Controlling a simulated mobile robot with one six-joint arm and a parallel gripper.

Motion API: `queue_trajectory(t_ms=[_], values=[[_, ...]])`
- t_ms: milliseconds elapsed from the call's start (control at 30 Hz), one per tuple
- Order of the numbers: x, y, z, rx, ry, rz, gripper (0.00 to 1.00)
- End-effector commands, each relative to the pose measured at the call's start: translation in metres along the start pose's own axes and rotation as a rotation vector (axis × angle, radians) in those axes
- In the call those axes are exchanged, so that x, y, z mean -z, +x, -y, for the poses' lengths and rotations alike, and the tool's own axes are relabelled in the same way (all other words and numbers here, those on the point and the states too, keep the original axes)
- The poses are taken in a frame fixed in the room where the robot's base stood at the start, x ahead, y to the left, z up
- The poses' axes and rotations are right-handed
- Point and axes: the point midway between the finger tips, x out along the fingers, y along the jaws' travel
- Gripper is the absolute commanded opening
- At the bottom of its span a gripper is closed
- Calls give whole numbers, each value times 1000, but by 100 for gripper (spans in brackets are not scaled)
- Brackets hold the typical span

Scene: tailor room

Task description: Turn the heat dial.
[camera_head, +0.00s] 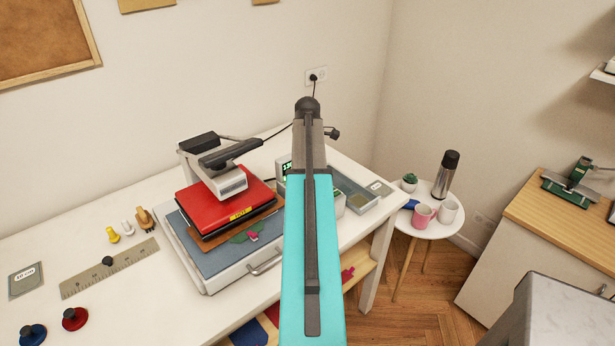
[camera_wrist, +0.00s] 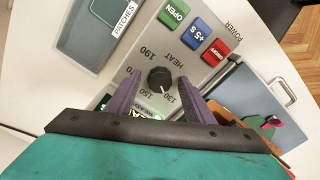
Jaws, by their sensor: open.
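The heat dial (camera_wrist: 159,77) is a round black knob with a white pointer mark. In the wrist view it sits on a pale control panel (camera_wrist: 184,62), with the word HEAT and numbers from 130 to 190 around it. My gripper (camera_wrist: 157,84) is open, its two purple fingers on either side of the dial; I cannot tell whether they touch it. In the head view my arm hides the dial and most of the control box (camera_head: 283,168); a green display shows at the box's left edge.
Green OPEN, blue +5 s and red OFF buttons (camera_wrist: 215,52) lie close beside the dial. The red heat press (camera_head: 227,203) stands left of the box. A patches tray (camera_wrist: 100,30) is on its other side. A round side table (camera_head: 431,224) holds cups and a flask.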

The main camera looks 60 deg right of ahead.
Motion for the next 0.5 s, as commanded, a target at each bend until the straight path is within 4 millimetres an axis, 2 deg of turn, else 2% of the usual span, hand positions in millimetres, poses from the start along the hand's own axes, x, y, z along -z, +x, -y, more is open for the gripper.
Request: queue_trajectory(t_ms=[100,333,500], values=[[0,0,0,0,0,0,46],[0,0,0,1,-1,0,8],[1,0,0,1,2,0,7]])
